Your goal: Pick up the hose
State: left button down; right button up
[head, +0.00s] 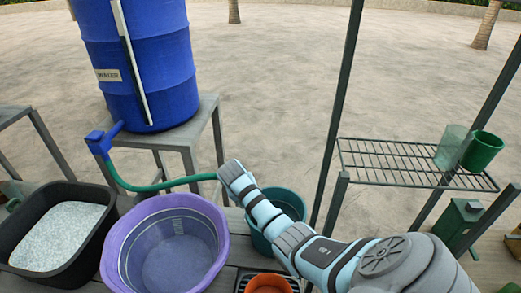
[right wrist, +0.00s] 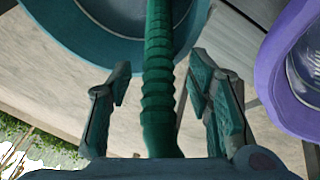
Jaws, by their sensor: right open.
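The green hose (head: 165,185) runs from the blue tap (head: 99,143) below the barrel, dips, and passes right above the purple basin to my right wrist. In the right wrist view the ribbed hose (right wrist: 158,95) runs upright down the middle, between the fingers of my right gripper (right wrist: 160,74). The fingers stand apart, with a gap showing on each side of the hose. In the head view my own wrist hides the fingers and the hose's far end. My left gripper is not in view.
A blue barrel (head: 150,65) stands on a grey stand (head: 205,118). Below are a black tub (head: 22,228) of white grains, a purple basin (head: 112,262), a teal bowl (head: 293,203) under my arm and an orange pot (head: 268,284). A wire shelf (head: 385,160) stands at right.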

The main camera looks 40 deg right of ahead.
jog(key=shift+s, duration=0.1)
jog(key=c, duration=0.3)
grip_shut()
notch_tip(320, 180, up, 8)
jog(key=shift+r+p, duration=0.1)
jog(key=shift+p, duration=0.4)
jog(key=r, duration=0.1)
jog(key=r+p, duration=0.1)
jog(key=r, duration=0.1)
jog(key=r+p, duration=0.1)
jog(key=shift+w+a+r, duration=0.15)
jog(key=shift+w+r, duration=0.1)
jog(key=shift+w, duration=0.1)
notch_tip(320, 180, up, 7)
jog(key=w+a, duration=0.1)
jog(key=w, duration=0.1)
jog(key=shift+a, duration=0.2)
jog(key=shift+w, duration=0.1)
